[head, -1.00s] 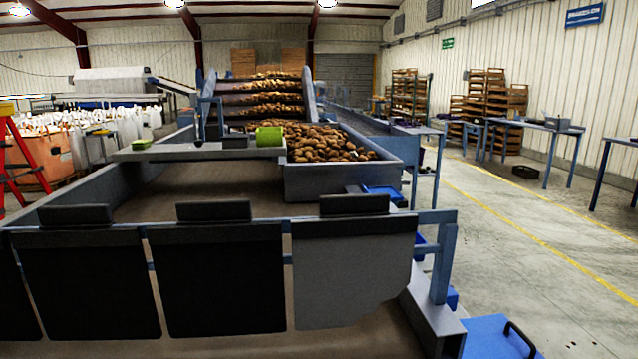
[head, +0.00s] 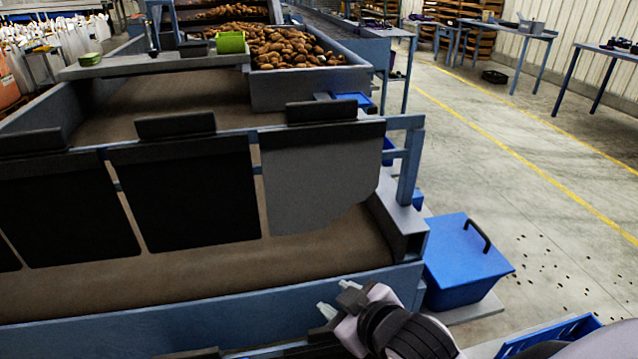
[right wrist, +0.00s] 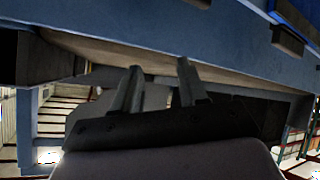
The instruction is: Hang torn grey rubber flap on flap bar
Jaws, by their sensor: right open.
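The torn grey rubber flap (head: 320,180) hangs at the right end of the flap bar (head: 255,135), with its lower right corner torn away. Its dark top strip lies along the bar, and a black block stands above it. Black flaps (head: 187,195) hang to its left on the same bar. My right gripper (head: 336,298) is low at the front edge of the machine, apart from the grey flap and below it. It is open and empty; its two fingers also show in the right wrist view (right wrist: 157,88). My left gripper is not in view.
The machine's blue front rail (head: 180,325) lies just beyond my right gripper. A blue lidded box (head: 465,262) with a black handle stands to the right on the floor. Potatoes (head: 285,45) fill a bin behind the bar. The concrete floor at right is mostly clear.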

